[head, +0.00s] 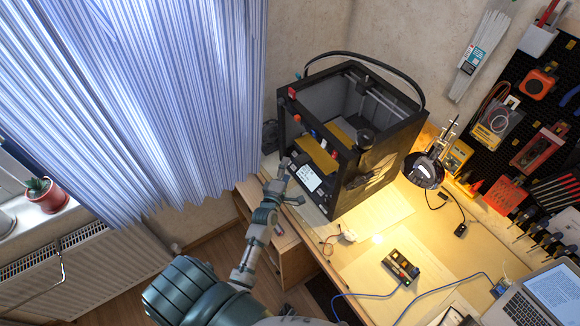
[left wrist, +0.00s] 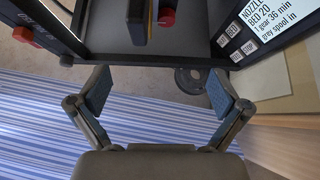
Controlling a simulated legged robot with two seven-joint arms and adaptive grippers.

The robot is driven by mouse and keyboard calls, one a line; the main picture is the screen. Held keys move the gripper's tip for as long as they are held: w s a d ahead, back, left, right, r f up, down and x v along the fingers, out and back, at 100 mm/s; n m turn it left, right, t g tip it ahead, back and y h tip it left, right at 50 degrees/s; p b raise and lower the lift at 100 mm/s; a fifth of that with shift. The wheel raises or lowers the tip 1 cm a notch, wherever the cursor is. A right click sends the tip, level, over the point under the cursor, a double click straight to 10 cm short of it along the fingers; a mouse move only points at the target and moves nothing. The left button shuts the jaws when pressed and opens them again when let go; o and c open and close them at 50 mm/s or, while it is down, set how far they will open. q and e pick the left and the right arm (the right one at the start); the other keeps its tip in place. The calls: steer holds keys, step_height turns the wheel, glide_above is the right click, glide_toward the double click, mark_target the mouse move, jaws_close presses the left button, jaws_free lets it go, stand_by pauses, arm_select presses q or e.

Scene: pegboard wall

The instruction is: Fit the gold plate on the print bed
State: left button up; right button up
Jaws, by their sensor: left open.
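The black 3D printer (head: 390,150) stands open-fronted on the workbench. A gold plate (head: 318,156) shows inside its front opening; a second gold-coloured patch shows just behind it. I cannot tell whether the plate lies flat on the bed, as the bed is mostly hidden. In the left wrist view a thin gold edge (left wrist: 150,20) shows at the top, next to a dark part and a red knob (left wrist: 167,16). My left gripper (head: 292,183) is open and empty in front of the printer, by its lit screen (head: 304,178); its spread fingers also show in the wrist view (left wrist: 160,90). My right gripper is out of view.
The printer's frame and front edge (left wrist: 140,53) lie just ahead of my left gripper. A striped curtain (head: 150,90) hangs at left.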

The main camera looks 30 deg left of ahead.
arm_select(q)
steer(key=shift+s+a+p, duration=0.15)
steer(key=shift+s+a, duration=0.15)
steer(key=shift+s, duration=0.35)
steer(key=shift+s+a+p, duration=0.15)
steer(key=shift+s+a, duration=0.1)
steer(key=shift+s, duration=0.35)
jaws_close()
stand_by(0.4)
steer(key=shift+r, duration=0.1)
step_height(320, 180, up, 2)
steer(key=shift+r+p, duration=0.15)
steer(key=shift+p, duration=1.1)
steer(key=shift+w+d, duration=0.1)
steer(key=shift+w, duration=0.1)
